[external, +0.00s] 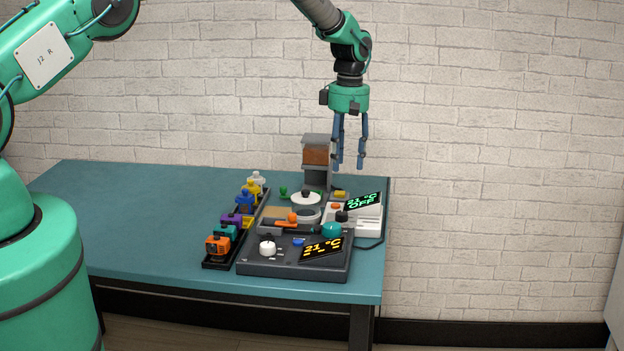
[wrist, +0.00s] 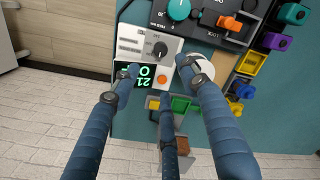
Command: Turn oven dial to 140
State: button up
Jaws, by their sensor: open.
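A dark control unit at the table's front has a white knob (external: 267,248), a large teal knob (external: 332,230) and a tilted display (external: 321,249) reading 21 °C in orange. Behind it, a white unit (wrist: 130,42) has a black dial (wrist: 160,49), an orange button (wrist: 161,79) and a green display (external: 362,201) reading 21 °C OFF. I cannot tell which unit is the oven. The teal knob also shows at the wrist view's top (wrist: 180,9). My gripper (external: 349,160) is open and empty, pointing down above the white unit, touching nothing. Dial markings are too small to read.
A black rack (external: 218,264) with several coloured pieces stands left of the units. A grey tower with a brown block (external: 316,156) stands behind, close to my fingers. The teal table (external: 140,220) is clear on the left; a brick wall is behind.

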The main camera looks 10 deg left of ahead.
aim_at(341, 211)
jog(key=shift+f, duration=0.15)
jog(key=shift+s+a+f+p, duration=0.1)
jog(key=shift+s+f+p, duration=0.1)
jog(key=shift+f, duration=3.15)
jog(key=shift+s+a+f+p, duration=0.1)
jog(key=shift+f+p, duration=0.1)
jog(key=shift+f, duration=3.15)
grip_shut()
